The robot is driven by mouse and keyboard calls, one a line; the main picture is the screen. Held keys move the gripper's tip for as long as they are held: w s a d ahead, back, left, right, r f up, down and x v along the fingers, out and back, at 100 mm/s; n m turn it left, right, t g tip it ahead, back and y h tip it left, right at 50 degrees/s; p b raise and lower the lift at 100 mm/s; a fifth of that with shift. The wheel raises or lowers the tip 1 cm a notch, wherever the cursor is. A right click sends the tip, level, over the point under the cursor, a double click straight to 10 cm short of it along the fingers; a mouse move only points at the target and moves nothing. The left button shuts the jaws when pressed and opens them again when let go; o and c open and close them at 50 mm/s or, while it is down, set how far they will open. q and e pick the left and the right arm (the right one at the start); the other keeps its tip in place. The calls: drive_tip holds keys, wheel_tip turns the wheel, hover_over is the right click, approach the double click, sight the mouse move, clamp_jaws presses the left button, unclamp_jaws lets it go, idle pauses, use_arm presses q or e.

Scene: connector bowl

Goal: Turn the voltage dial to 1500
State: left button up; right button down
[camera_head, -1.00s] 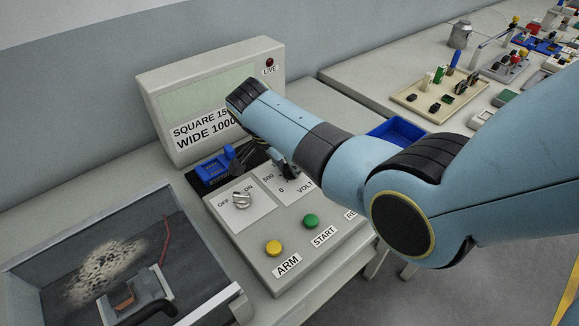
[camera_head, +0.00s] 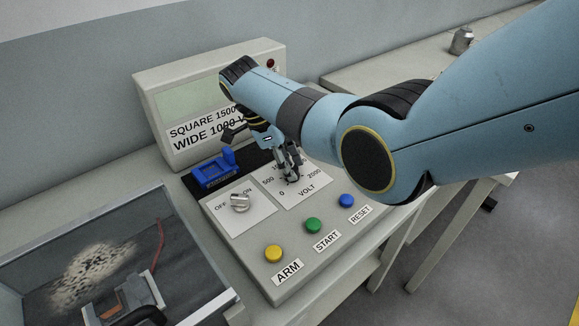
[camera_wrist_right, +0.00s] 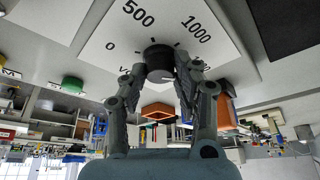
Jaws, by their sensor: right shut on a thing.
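The voltage dial is a dark round knob (camera_wrist_right: 159,63) on a white plate (camera_head: 313,196) marked 0, 500, 1000 and 2000. In the right wrist view the 0, 500 and 1000 marks show around it. My right gripper (camera_head: 291,180) points down onto the dial. In the right wrist view its two fingers (camera_wrist_right: 160,78) stand on either side of the knob, shut on it. The fingers hide most of the knob in the head view, and I cannot tell where its pointer stands. My left gripper is not in view.
A display box (camera_head: 190,95) reads SQUARE 1500 and WIDE 1000. The panel has an OFF/ON switch (camera_head: 240,203), a blue connector (camera_head: 214,170), and yellow (camera_head: 274,254), green (camera_head: 313,225) and blue (camera_head: 346,201) buttons. An open box (camera_head: 60,235) stands at left.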

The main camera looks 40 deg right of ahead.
drive_tip(key=shift+m, duration=0.3)
drive_tip(key=c, duration=1)
unclamp_jaws()
drive_tip(key=v, duration=1.2)
drive_tip(key=shift+d+f, duration=0.1)
drive_tip(key=shift+d, duration=0.05)
